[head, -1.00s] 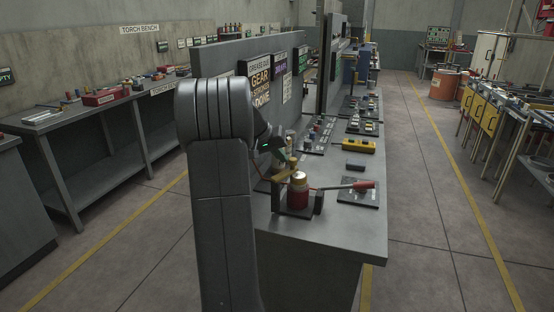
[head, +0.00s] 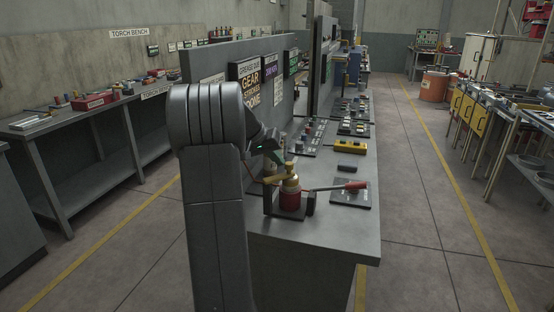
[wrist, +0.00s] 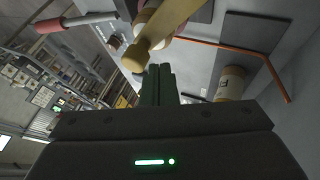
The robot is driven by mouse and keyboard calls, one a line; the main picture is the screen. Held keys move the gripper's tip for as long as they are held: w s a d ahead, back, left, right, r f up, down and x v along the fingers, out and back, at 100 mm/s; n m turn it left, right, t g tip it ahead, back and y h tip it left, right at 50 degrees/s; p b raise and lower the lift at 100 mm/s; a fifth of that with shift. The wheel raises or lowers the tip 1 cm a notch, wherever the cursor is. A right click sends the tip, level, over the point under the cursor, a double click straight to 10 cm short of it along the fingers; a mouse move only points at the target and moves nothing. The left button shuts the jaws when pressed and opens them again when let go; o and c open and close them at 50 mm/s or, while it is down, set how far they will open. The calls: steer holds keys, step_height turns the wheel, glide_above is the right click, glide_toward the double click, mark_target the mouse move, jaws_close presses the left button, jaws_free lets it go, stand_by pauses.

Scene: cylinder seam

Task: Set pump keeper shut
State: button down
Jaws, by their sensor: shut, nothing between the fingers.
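The pump (head: 292,201), a red cylinder with a brass top, stands in a dark bracket on the bench. A brass bar (head: 274,180), which looks like the keeper, lies at the pump's top; whether it is fully seated I cannot tell. In the wrist view the brass bar (wrist: 158,32) crosses just ahead of my gripper (wrist: 159,72). The green fingers are together and empty, with their tips close to the bar's rounded end; contact is unclear. In the head view my gripper (head: 281,153) is just behind the pump, partly hidden by my arm.
A lever with a red handle (head: 355,185) extends right from the pump above a dark plate (head: 350,195). A sign panel (head: 254,85) stands behind. The bench front is clear.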

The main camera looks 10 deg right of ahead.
step_height(320, 180, up, 10)
stand_by(0.6)
step_height(320, 180, down, 10)
stand_by(0.7)
steer(key=shift+w, duration=0.1)
